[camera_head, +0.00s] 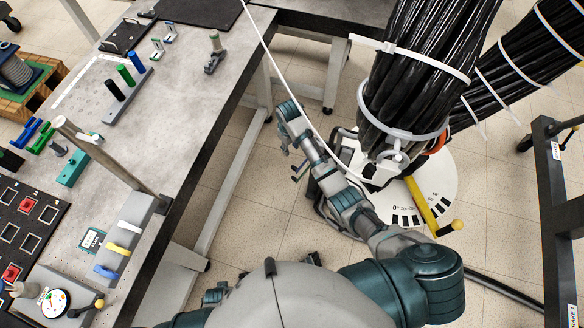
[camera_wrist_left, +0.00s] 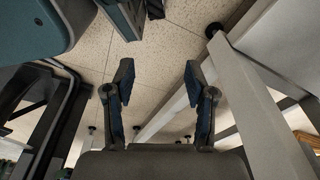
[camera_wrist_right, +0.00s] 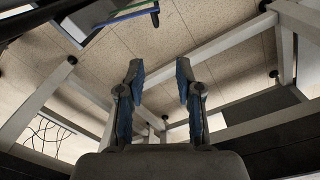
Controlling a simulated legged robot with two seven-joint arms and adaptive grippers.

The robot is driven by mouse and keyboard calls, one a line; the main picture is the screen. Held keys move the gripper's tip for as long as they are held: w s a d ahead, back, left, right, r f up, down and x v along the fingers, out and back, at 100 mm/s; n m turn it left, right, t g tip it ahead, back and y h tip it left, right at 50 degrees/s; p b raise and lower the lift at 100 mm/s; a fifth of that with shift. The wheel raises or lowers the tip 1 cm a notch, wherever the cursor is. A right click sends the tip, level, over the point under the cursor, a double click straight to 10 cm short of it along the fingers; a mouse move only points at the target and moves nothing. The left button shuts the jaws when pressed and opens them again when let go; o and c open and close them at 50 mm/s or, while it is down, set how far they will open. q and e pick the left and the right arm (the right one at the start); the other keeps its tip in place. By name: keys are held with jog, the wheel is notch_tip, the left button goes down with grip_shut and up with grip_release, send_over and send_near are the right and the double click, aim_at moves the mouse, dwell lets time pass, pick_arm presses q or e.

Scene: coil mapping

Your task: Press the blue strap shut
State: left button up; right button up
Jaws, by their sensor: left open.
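A low grey block (camera_head: 139,216) near the front edge of the bench carries a white, a yellow and a blue strap. The blue strap (camera_head: 106,272) is the nearest of the three; whether it is open or shut is too small to tell. My right gripper (camera_head: 285,128) is over the floor to the right of the bench, apart from the block. Its fingers are spread and empty in the right wrist view (camera_wrist_right: 159,85). My left gripper shows in the left wrist view (camera_wrist_left: 158,88), open and empty above the floor. In the head view it is hidden or not clear.
A metal post (camera_head: 105,160) leans across the bench behind the block. A board with black and red squares (camera_head: 30,225) lies left. A thick black cable bundle (camera_head: 420,75) hangs over a round white dial (camera_head: 440,180) at right. White bench legs (camera_head: 233,175) stand beside my right arm.

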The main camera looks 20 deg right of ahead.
jog(key=f+b, duration=0.1)
jog(key=f, duration=0.2)
jog(key=f+b, duration=0.1)
jog(key=f, duration=0.3)
jog(key=d+f+b, duration=0.1)
jog(key=f, duration=0.2)
jog(key=shift+w+f, duration=0.25)
notch_tip(320, 180, down, 6)
jog(key=shift+a+r+b, duration=0.1)
jog(key=shift+r+b, duration=0.15)
jog(key=shift+b, duration=0.65)
jog(key=shift+a+f, duration=0.1)
jog(key=shift+f, duration=0.35)
pick_arm(q)
jog(key=w+d+r, duration=0.1)
jog(key=w+r, duration=0.4)
jog(key=r, duration=0.8)
jog(key=shift+t, duration=0.3)
jog(key=shift+r, duration=0.1)
pick_arm(e)
jog(key=shift+c, duration=0.5)
pick_arm(q)
jog(key=shift+w+d, duration=0.1)
pick_arm(e)
grip_shut()
